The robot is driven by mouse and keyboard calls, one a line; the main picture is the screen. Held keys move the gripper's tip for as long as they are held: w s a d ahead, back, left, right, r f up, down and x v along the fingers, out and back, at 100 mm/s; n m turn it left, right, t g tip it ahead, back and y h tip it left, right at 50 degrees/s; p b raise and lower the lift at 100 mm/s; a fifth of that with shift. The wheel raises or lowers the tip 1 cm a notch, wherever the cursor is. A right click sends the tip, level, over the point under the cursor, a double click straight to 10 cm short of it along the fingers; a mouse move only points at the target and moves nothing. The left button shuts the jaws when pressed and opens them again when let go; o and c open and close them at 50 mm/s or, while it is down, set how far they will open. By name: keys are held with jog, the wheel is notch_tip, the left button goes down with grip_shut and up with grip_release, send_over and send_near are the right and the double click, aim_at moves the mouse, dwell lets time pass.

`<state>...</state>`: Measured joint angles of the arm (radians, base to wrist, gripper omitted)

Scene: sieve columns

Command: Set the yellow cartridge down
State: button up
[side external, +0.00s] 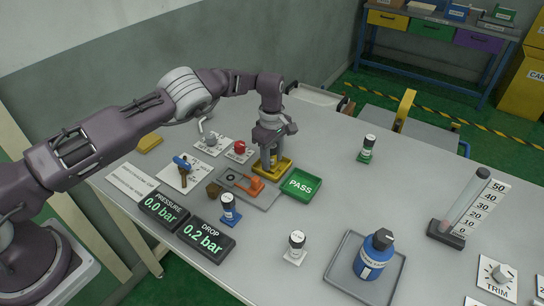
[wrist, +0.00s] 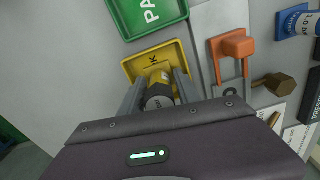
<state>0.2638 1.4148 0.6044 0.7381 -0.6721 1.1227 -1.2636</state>
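My gripper (side external: 270,158) points straight down over the yellow tray (side external: 286,171), left of the green PASS tray. In the wrist view, the yellow cartridge (wrist: 159,82) with its dark cap is between my two fingers (wrist: 160,84), which appear to press on its sides. It stands roughly upright over the yellow tray (wrist: 132,68), whose printed word is mostly hidden. The cartridge's lower end is hidden, so I cannot tell if it touches the tray floor. In the side view, the fingers hide most of the cartridge.
The green PASS tray (side external: 301,186) is close by, with an orange clamp (side external: 256,186) on the other side. Blue (side external: 230,212), white (side external: 296,246) and green (side external: 367,149) cartridges stand apart. A blue bottle (side external: 375,257) sits in a grey tray.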

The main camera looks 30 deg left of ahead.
jog(key=shift+o, duration=0.5)
jog(key=shift+r, duration=0.1)
notch_tip(320, 180, up, 12)
jog(key=shift+r, duration=0.1)
jog(key=s+a+r+m+t+h, duration=0.1)
jog(key=s+a+r, duration=0.15)
jog(key=r, duration=0.65)
jog(key=s+a+r+m+t, duration=0.15)
jog(key=s+r, duration=0.25)
jog(key=r, duration=0.4)
jog(key=s+a+r+m+h, duration=0.1)
jog(key=s+r+m, duration=0.3)
jog(key=s+r, duration=0.55)
jog(key=s+f+m+t, duration=0.1)
jog(key=s+f+m, duration=0.1)
jog(key=s, duration=0.6)
jog(key=s+f+m+t+y, duration=0.1)
jog(key=s+m, duration=0.3)
jog(key=s, duration=0.5)
jog(key=s+f+m+t+y, duration=0.1)
jog(key=s+m, duration=0.3)
jog(key=s, duration=0.5)
jog(key=shift+f, duration=0.9)
